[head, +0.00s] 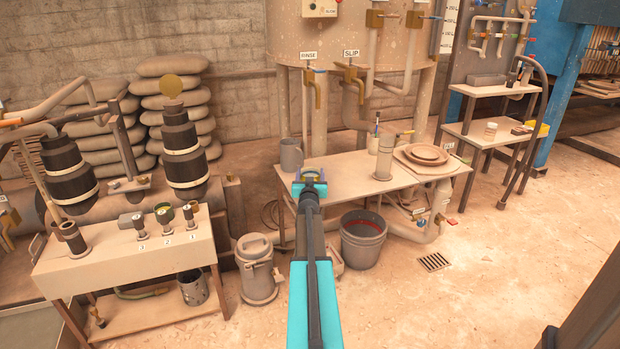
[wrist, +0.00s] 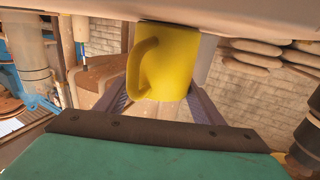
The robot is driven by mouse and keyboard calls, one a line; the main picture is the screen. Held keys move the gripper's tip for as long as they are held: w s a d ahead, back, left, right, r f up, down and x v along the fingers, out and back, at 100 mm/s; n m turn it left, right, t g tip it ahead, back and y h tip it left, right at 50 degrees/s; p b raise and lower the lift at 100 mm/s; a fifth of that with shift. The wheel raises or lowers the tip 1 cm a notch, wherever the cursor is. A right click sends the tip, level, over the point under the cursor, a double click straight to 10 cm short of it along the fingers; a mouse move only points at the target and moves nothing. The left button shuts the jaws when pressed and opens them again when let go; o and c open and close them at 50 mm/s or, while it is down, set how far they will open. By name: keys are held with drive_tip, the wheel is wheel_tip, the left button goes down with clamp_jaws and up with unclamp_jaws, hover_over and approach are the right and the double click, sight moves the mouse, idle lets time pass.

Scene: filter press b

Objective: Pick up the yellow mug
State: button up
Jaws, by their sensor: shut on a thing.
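My gripper (head: 310,180) reaches out over the front left part of the grey-beige table (head: 352,180) in the head view. In the wrist view, the yellow mug (wrist: 172,66) sits between the two fingers of my gripper (wrist: 160,92), which is shut on it. The mug's handle faces left in that view. The mug's edge meets a pale surface at the top of the wrist view; I cannot tell whether they touch. In the head view the mug is mostly or wholly hidden by my gripper.
A grey jug (head: 291,155) stands on the table just behind and left of my gripper. A clear-grey cylinder (head: 384,160) and stacked round plates (head: 427,154) stand to the right. Valve pipes (head: 318,98) hang above the table's back. A dark bucket (head: 362,240) stands below.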

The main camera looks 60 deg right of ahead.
drive_tip(key=s+a+r+p, duration=0.1)
drive_tip(key=s+a+r, duration=0.1)
drive_tip(key=s, duration=0.5)
drive_tip(key=s+a+r+p, duration=0.2)
drive_tip(key=s+a+r, duration=0.1)
drive_tip(key=s, duration=0.5)
drive_tip(key=shift+a, duration=0.2)
idle(0.5)
